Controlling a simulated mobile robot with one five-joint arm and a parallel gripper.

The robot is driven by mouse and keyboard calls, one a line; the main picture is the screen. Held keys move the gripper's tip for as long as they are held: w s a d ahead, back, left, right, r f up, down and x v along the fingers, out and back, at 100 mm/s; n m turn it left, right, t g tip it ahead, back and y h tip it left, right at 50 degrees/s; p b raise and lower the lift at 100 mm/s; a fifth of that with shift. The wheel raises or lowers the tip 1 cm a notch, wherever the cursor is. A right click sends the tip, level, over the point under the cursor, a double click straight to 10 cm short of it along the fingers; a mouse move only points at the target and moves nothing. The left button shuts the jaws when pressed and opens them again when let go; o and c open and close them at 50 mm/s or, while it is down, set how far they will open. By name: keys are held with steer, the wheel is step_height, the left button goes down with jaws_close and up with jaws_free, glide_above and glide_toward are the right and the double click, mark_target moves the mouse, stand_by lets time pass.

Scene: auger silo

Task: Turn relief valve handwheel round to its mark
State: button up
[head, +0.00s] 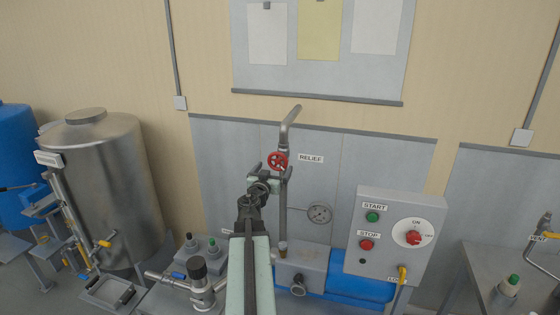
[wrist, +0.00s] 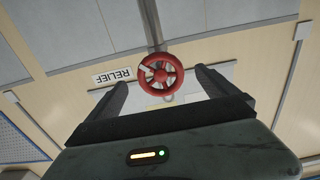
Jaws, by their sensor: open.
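The relief valve handwheel (head: 277,160) is a small red spoked wheel on a grey vertical pipe, just left of the RELIEF label (head: 311,158). In the wrist view the red handwheel (wrist: 161,75) shows whole, with a pale mark on its rim at the upper left. My gripper (head: 270,171) is at the wheel's lower edge in the head view. In the wrist view my gripper (wrist: 160,85) is open, with one dark finger on each side of the wheel. The fingers look apart from the rim; the exact depth gap is hard to tell.
A control box (head: 395,240) with START and STOP buttons and a red dial stands at the right. A round gauge (head: 319,214) sits below the label. A steel tank (head: 105,190) stands at the left.

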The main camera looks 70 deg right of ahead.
mark_target(280, 160)
steer(key=d, duration=0.7)
steer(key=shift+w+d, duration=0.2)
steer(key=shift+d, duration=0.1)
steer(key=shift+a, duration=0.1)
steer(key=c, duration=1.4)
steer(key=n, duration=0.4)
steer(key=shift+s, duration=0.1)
steer(key=o, duration=1.4)
steer(key=a, duration=0.8)
steer(key=shift+s, duration=0.2)
steer(key=shift+d, duration=0.1)
